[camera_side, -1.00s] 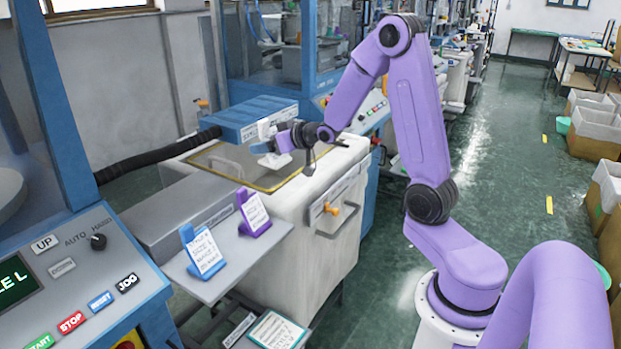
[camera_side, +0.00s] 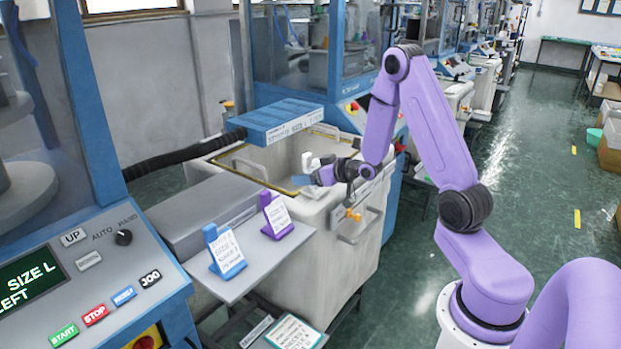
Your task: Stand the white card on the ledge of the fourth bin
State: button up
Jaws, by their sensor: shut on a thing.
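My gripper (camera_side: 322,172) is above the inner right side of the near white bin (camera_side: 318,235), close to its rim. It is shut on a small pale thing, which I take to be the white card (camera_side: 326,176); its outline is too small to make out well. I cannot tell whether it touches the bin. The bin has a gold-edged opening and an orange-knobbed ledge or handle (camera_side: 353,215) on its front. I cannot tell which bin counts as the fourth.
A grey shelf (camera_side: 247,285) carries a blue stand (camera_side: 225,258) and a purple stand (camera_side: 276,218), each with a written white card. A teal-edged card (camera_side: 293,334) lies lower down. Further bins (camera_side: 455,98) line the row.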

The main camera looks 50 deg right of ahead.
jog(key=shift+f, duration=0.5)
jog(key=shift+f, duration=0.15)
jog(key=o, duration=1)
jog(key=shift+s+r, duration=0.2)
jog(key=shift+v, duration=3.5)
